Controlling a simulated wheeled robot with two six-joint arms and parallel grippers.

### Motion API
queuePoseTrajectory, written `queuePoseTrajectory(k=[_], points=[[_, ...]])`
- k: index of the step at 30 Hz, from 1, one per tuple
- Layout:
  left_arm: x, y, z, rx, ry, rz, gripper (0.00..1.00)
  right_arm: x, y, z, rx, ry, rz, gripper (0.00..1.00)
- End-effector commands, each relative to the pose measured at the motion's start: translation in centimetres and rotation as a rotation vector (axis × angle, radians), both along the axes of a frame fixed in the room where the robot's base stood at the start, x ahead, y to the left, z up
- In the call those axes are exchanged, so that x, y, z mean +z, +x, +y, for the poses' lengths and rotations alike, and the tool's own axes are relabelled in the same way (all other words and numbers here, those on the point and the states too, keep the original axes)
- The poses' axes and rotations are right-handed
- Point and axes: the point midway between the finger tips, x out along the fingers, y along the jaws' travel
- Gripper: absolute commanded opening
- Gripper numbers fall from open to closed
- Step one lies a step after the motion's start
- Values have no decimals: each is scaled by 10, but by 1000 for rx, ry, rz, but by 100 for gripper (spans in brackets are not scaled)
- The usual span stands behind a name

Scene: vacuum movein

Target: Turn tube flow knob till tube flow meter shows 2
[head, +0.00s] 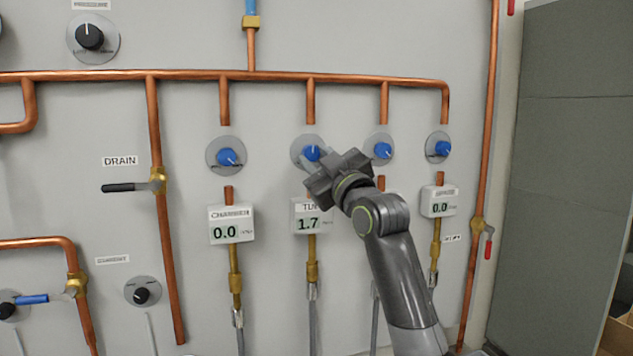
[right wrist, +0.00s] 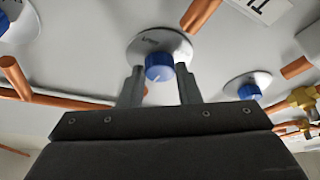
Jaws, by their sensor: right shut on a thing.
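The tube flow knob (head: 312,152) is blue, on a round grey dial plate on the wall panel. It also shows in the right wrist view (right wrist: 159,66) between my fingers. My right gripper (head: 317,160) is shut on this knob, with one finger on each side. My left gripper is not in view.
Similar blue knobs stand at left (head: 227,157) and right (head: 438,147) on the panel. The chamber meter (head: 231,224) and the rightmost meter (head: 438,201) read 0.0. Copper pipes (head: 200,75) run above and between the knobs. A drain valve handle (head: 125,187) sticks out at left.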

Motion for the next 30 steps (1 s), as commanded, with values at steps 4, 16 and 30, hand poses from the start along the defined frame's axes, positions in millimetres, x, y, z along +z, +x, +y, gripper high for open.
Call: queuePoseTrajectory(k=[4, 16, 30], points=[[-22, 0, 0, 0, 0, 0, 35, -4, 1, -2, -3, -134, -42, 8], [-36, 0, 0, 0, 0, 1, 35, 1, 2, -4, -5, -416, -132, 8], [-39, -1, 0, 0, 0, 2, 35, 3, 2, -4, -6, -532, -171, 8]])
